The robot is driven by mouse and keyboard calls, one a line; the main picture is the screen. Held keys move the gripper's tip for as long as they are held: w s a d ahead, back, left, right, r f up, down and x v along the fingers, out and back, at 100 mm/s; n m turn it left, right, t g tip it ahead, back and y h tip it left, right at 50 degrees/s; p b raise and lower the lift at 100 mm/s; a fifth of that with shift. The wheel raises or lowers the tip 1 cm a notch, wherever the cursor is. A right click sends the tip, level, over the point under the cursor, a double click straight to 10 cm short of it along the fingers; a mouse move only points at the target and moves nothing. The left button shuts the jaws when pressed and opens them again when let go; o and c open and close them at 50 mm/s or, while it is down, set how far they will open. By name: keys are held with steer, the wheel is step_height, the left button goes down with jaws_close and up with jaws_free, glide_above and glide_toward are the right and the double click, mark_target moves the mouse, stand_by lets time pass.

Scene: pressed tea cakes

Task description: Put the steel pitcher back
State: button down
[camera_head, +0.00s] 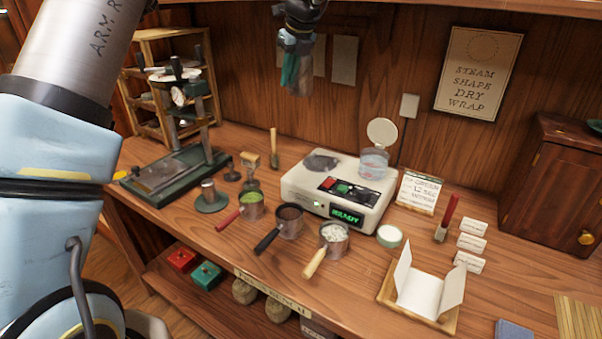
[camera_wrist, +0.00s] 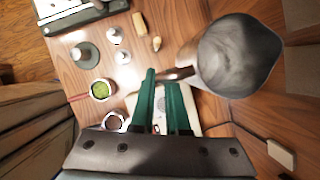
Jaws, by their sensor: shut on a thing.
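The steel pitcher (camera_wrist: 238,58) is in the wrist view at the upper right, a grey metal vessel seen from above with a spout at its right. My gripper (camera_wrist: 163,75) has green fingers, shut on the pitcher's handle (camera_wrist: 181,74) at the fingertips. In the head view my gripper (camera_head: 291,62) hangs high in front of the wooden back wall, above the counter. The pitcher (camera_head: 304,80) shows there only as a small shiny shape beside the green fingers, partly hidden by them. It is held in the air, clear of the counter.
A white machine (camera_head: 300,190) reading READY stands below, with a dark grey patch and a clear cup on top. Several handled cups, a press (camera_head: 165,172), a wooden rack (camera_head: 140,90), a label stand (camera_head: 419,192) and a wrapping tray (camera_head: 446,323) crowd the counter (camera_head: 235,240).

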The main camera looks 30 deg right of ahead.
step_height(320, 180, down, 26)
steer(key=b, duration=0.4)
steer(key=shift+r, duration=0.15)
stand_by(0.4)
steer(key=c, duration=0.9)
jaws_free()
steer(key=b+v, duration=0.2)
steer(key=v, duration=1)
steer(key=shift+b, duration=0.4)
